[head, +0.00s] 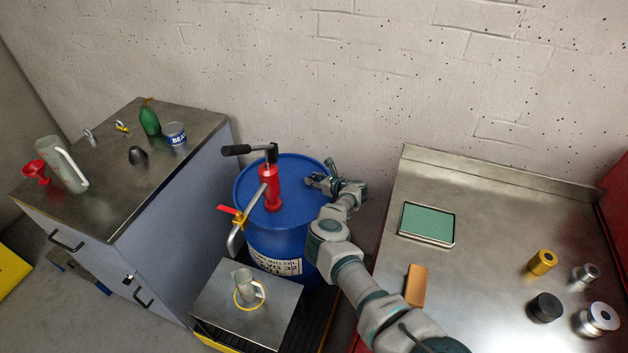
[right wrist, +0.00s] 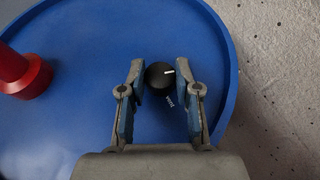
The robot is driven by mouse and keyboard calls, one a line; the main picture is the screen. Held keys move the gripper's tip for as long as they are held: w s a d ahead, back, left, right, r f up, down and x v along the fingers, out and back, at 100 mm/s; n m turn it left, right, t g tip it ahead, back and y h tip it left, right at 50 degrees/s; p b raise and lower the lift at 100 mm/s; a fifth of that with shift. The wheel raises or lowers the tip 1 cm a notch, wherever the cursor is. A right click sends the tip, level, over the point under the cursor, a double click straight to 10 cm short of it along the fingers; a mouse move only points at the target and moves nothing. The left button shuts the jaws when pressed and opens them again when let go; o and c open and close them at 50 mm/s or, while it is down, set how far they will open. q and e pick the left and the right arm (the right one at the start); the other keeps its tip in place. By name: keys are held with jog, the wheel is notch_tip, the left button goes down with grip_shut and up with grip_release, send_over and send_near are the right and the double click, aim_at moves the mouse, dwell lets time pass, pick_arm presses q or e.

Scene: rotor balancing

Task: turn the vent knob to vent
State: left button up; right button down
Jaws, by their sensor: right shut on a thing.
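The black vent knob (right wrist: 161,75) sits on the blue lid of the drum (head: 292,166). In the right wrist view its white pointer mark points right, and the word "vent" is printed on the lid at its lower right. The pointer is not on that word. My right gripper (right wrist: 160,80) has one finger on each side of the knob and is shut on it. In the head view my right gripper (head: 328,182) is over the right part of the lid, and I cannot make out the knob there. My left gripper is not in view.
A red hand pump (head: 269,187) with a black handle and a grey spout stands on the lid, left of my right gripper. A measuring jug (head: 246,287) stands below the spout. A steel bench (head: 480,235) is at the right, a cabinet (head: 163,218) at the left.

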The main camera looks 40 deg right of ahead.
jog(key=shift+w, duration=0.1)
jog(key=c, duration=0.8)
grip_release()
jog(key=shift+v, duration=3.65)
